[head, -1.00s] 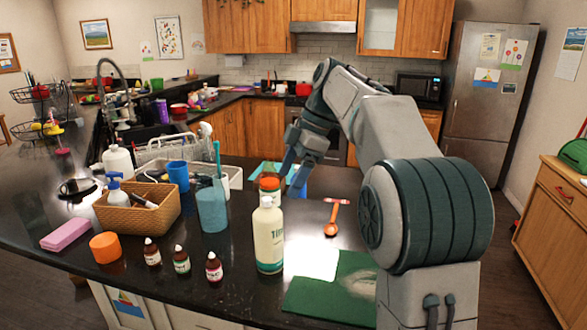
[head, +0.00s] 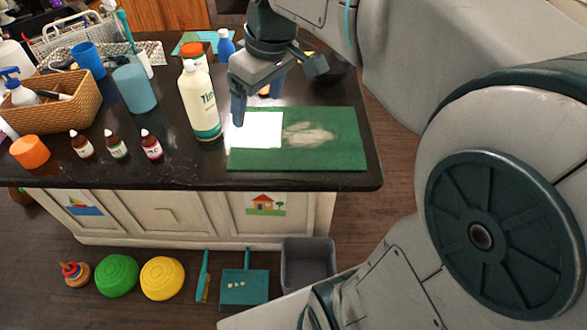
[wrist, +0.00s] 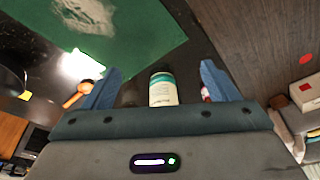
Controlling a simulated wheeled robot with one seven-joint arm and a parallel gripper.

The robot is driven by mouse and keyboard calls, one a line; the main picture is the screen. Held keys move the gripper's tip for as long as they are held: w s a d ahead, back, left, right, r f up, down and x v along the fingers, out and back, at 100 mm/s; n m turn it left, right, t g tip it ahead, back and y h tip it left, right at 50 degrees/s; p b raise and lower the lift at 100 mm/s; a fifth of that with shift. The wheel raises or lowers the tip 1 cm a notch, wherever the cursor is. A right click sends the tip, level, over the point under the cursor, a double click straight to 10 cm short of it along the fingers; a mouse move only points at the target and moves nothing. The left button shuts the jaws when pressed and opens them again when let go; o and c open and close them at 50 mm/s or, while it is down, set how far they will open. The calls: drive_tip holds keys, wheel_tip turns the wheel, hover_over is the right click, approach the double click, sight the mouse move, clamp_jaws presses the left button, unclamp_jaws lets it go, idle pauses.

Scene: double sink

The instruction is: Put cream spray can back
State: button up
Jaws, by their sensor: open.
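The cream spray can (head: 200,105), a tall cream can with a pale top, dark lettering and a green band near its base, stands upright on the dark counter left of the green mat. My gripper (head: 277,88) is just right of it, over the mat's back edge, open and empty. In the wrist view the cream can (wrist: 163,92) shows between the spread fingers of my gripper (wrist: 158,72), with clear gaps on both sides.
Three small dropper bottles (head: 116,147) stand left of the can. An orange-lidded jar (head: 193,52) is close behind it, with a blue cup (head: 134,87) and wicker basket (head: 60,110) farther left.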

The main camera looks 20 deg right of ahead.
drive_tip(key=s+d+f+m+t+h, duration=0.1)
drive_tip(key=s+d+f+m, duration=0.1)
drive_tip(key=s+f+m, duration=0.4)
drive_tip(key=s+f, duration=0.4)
drive_tip(key=s, duration=0.1)
drive_tip(key=shift+d+m+h, duration=0.2)
drive_tip(key=shift+m+h, duration=0.1)
drive_tip(key=shift+h, duration=0.1)
idle(1.2)
